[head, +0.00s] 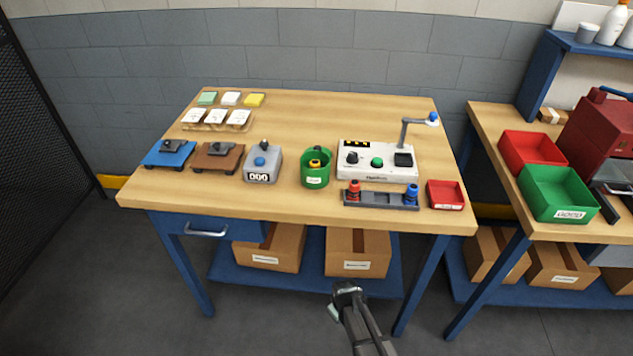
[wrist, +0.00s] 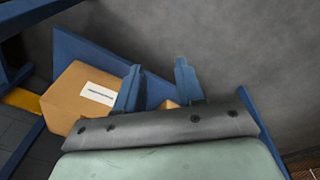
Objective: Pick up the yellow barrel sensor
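A small yellow and black piece (head: 315,163), which looks like the yellow barrel sensor, is inside the round green bin (head: 317,182) on the workbench; the bin's wall hides its lower part. A red piece (head: 354,189) and a blue piece (head: 411,191) stand at the two ends of a grey rack (head: 381,200). My gripper (head: 345,289) is low in front of the bench, below the tabletop and away from the bin. In the wrist view its two blue fingers (wrist: 158,85) are apart with nothing held between them.
A white tester box (head: 376,160) with a lamp arm stands right of the green bin, and a grey counter (head: 262,163) stands left. A small red tray (head: 445,195) is near the right edge. Cardboard boxes (head: 357,250) fill the lower shelf. The bench's front strip is clear.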

